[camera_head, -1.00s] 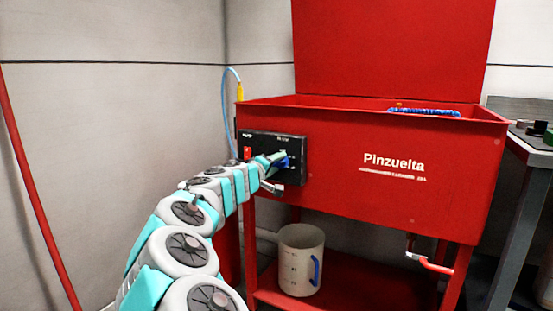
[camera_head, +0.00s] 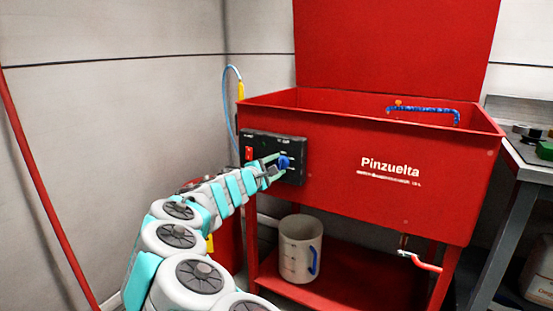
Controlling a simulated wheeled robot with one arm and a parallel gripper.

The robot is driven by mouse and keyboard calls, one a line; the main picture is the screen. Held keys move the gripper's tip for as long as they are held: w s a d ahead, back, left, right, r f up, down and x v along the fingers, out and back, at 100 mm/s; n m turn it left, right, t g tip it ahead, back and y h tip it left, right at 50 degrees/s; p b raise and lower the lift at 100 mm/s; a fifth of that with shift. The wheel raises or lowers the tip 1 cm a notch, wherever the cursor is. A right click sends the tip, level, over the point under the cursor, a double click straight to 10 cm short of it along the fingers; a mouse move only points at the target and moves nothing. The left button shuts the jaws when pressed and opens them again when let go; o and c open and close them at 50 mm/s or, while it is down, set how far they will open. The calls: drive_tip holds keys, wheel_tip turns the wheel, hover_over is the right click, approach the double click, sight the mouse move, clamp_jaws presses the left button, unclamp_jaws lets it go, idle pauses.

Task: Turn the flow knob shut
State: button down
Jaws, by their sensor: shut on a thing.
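The flow knob (camera_head: 284,162) is blue and sits on the right part of a black control panel (camera_head: 294,178) on the front of the red parts washer (camera_head: 335,140). My gripper (camera_head: 277,163) is at the panel, shut on the knob, with its fingers at the knob's sides. The far finger is partly hidden. The knob's exact angle is too small to read. A red switch (camera_head: 249,153) is on the panel's left.
A blue hose (camera_head: 425,109) lies in the basin. A white jug (camera_head: 300,250) stands on the red lower shelf (camera_head: 350,285). A red-handled drain valve (camera_head: 425,262) sticks out at lower right. A workbench (camera_head: 535,165) stands at the right.

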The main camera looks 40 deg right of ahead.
drive_tip(key=shift+n+p, duration=0.65)
drive_tip(key=shift+n, duration=0.15)
drive_tip(key=shift+c, duration=1.4)
unclamp_jaws()
drive_tip(key=shift+a, duration=0.15)
drive_tip(key=v, duration=0.7)
drive_tip(key=shift+a+b, duration=0.3)
drive_tip(key=shift+b, duration=0.05)
drive_tip(key=shift+s, duration=0.1)
